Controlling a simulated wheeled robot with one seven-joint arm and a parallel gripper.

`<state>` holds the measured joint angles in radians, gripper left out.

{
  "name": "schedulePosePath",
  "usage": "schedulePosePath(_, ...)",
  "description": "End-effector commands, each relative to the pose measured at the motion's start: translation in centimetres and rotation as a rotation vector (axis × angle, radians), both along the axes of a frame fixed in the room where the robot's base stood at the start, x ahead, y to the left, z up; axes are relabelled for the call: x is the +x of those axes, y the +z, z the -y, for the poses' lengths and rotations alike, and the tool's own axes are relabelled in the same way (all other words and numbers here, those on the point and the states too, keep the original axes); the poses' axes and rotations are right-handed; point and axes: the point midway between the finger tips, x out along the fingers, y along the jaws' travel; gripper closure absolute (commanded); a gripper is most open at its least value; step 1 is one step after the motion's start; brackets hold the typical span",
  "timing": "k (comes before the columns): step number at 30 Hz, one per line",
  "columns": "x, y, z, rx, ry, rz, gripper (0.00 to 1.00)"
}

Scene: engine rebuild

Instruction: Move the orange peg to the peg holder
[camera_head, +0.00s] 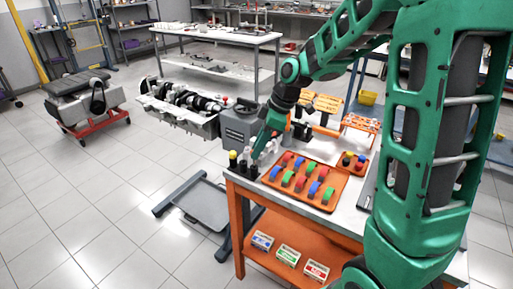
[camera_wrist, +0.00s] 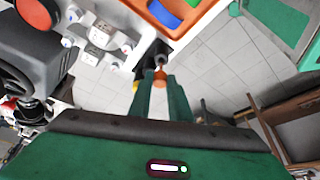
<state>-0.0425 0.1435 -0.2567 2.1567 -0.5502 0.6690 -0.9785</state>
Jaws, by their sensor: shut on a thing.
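My gripper (camera_wrist: 159,76) is shut on the orange peg (camera_wrist: 159,81), whose small orange end shows between the fingertips in the wrist view. The fingers hide the rest of it. In the head view my gripper (camera_head: 259,154) is over the near left corner of the workbench, and the peg cannot be made out there. Dark cylindrical pieces (camera_wrist: 155,53) lie just past the fingertips in the wrist view. The frames do not make clear which piece is the peg holder.
An orange tray (camera_head: 325,204) of coloured cylinders lies on the workbench right of my gripper. Small yellow-and-black items (camera_head: 233,160) stand at the bench's left corner. Pale metal blocks (camera_wrist: 98,40) are left of the fingers. A dark grey machine (camera_head: 238,127) stands behind. Floor is open on the left.

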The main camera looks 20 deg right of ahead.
Motion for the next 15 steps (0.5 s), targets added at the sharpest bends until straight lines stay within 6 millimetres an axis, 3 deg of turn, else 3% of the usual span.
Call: schedulePosePath(15,0.02,-0.53,-0.05,0.0,0.0,0.0,1.0)
